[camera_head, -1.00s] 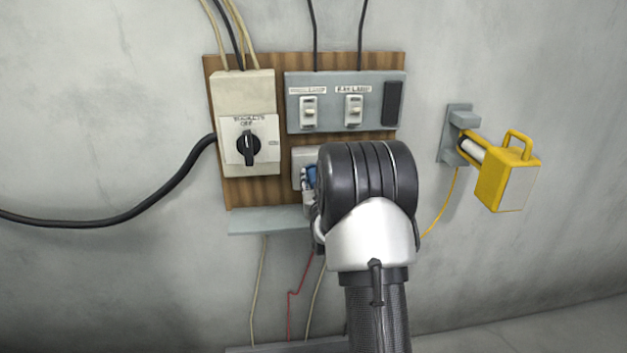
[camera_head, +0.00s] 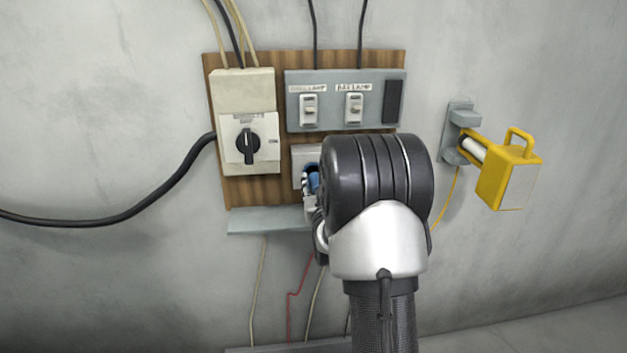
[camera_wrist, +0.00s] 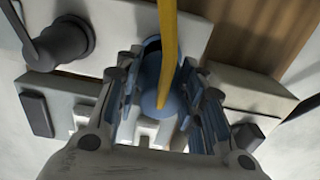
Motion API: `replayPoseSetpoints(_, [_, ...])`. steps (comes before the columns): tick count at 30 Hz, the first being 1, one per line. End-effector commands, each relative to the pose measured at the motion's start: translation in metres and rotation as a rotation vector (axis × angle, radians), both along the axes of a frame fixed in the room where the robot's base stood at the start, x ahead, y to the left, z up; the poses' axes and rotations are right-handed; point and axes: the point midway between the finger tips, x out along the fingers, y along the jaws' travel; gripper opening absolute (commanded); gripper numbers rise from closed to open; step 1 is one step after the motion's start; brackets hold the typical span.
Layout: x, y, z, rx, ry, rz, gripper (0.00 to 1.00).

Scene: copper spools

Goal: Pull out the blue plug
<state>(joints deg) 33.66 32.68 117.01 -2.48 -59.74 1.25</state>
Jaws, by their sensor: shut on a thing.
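The blue plug (camera_wrist: 150,92) sits between the two fingers of my gripper (camera_wrist: 158,78) in the wrist view, with a yellow cable (camera_wrist: 169,45) crossing in front of it. My gripper is shut on the plug. A dark gap shows at the plug's upper edge against the pale socket box; I cannot tell how far the plug is seated. In the head view only a small patch of blue (camera_head: 313,177) shows left of my wrist, in front of the socket box (camera_head: 302,154). My wrist hides most of the box and the plug.
A rotary switch (camera_head: 248,146) is left of the socket box. A grey panel with two toggle switches (camera_head: 331,115) is above it. A grey ledge (camera_head: 262,221) juts out below. A yellow lamp (camera_head: 508,177) hangs in a wall bracket at the right. Bare wall separates board and lamp.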

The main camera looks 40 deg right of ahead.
Motion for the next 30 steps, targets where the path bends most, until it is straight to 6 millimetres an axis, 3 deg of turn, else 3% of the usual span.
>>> replayPoseSetpoints(18, [-0.02, 0.012, 0.0, -0.001, -0.001, 0.0, 0.0])
replayPoseSetpoints(30, [-0.021, 0.014, 0.0, 0.0, 0.0, 0.0, 0.0])
